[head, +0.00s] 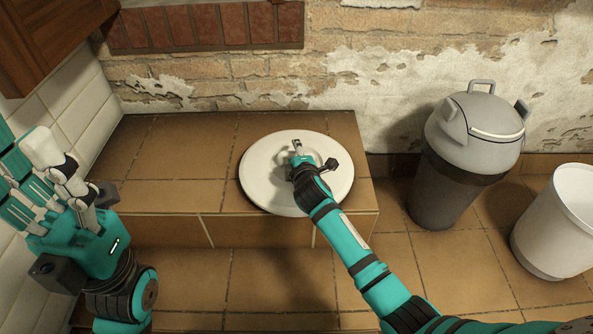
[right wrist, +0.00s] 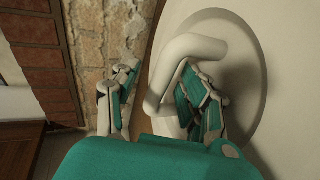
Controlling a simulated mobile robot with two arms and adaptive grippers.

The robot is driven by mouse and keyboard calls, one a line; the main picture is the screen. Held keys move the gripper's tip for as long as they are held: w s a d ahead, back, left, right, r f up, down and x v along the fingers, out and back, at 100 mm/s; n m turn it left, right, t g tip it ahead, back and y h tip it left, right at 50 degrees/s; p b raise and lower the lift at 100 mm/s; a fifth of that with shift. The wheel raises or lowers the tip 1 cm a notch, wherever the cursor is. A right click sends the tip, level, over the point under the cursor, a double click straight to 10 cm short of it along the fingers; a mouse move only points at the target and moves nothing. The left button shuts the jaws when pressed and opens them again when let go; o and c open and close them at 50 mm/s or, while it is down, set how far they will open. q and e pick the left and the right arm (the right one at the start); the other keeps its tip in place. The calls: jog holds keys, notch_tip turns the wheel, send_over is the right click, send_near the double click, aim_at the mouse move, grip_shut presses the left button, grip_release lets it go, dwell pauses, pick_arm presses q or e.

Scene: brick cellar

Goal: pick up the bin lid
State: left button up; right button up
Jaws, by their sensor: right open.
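The bin lid (head: 262,182) is a round, off-white disc with a raised loop handle. It lies flat on the tiled ledge. My right gripper (head: 304,152) is over the middle of the lid, at its handle, and hides part of it. In the right wrist view the handle (right wrist: 186,50) passes between the open fingers of my right gripper (right wrist: 160,95), with the lid face (right wrist: 288,60) on the right. The handle is not clamped. My left gripper (head: 42,180) is at the far left, away from the lid, its fingers spread and empty.
A grey bin with its own domed lid (head: 484,120) stands on the floor right of the ledge. An open white bin (head: 545,235) is at the right edge. The tiled ledge (head: 185,150) is bare left of the lid. A brick wall (head: 370,75) rises behind.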

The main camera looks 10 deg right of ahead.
jog(key=shift+c, duration=0.3)
grip_shut()
dwell(0.3)
